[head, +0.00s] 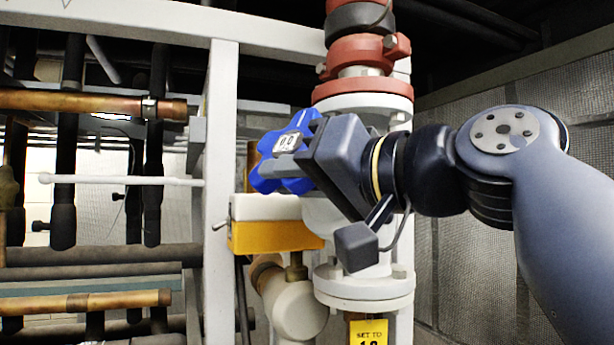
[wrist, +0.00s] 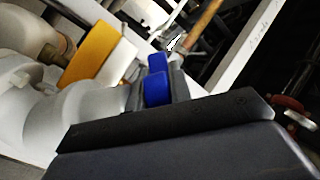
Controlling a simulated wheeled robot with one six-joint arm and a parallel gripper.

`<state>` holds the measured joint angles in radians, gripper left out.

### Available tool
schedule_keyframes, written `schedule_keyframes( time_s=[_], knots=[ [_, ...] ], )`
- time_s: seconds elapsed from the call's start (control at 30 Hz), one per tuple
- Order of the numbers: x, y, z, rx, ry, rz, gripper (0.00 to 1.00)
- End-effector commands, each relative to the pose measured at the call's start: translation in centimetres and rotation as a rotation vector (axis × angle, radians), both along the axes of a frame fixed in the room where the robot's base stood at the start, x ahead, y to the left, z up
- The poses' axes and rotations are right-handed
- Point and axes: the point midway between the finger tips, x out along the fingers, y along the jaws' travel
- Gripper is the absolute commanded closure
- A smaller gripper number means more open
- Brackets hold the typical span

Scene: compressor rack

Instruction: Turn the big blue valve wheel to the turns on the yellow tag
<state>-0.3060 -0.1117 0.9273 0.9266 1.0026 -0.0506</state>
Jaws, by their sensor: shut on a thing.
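The big blue valve wheel (head: 267,178) is in the middle of the head view, in front of the white vertical pipe. My gripper (head: 285,150) comes in from the right and is shut on the wheel. A small light label with dark marks (head: 290,142) shows at the jaws. In the wrist view, blue lobes of the wheel (wrist: 156,88) show at the fingers, and the rest is hidden behind my gripper.
A yellow and white box (head: 277,236) sits just below the wheel, close to my gripper. A white frame post (head: 219,150) stands left of it. Copper pipes (head: 80,102) run at the far left. Red pipe fittings (head: 362,90) are above. A mesh panel (head: 520,80) is behind my arm.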

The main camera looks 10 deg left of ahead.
Motion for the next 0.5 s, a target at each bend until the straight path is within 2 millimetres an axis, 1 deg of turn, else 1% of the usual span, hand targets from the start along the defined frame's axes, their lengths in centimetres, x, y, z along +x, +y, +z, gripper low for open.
schedule_keyframes(
  time_s=[0.27, 0.5],
  knots=[
    [0.00, -0.06, 0.14, -0.010, 0.006, 0.006, 1.00],
    [0.02, -0.40, 0.71, -0.074, 0.044, 0.052, 1.00]
  ],
)
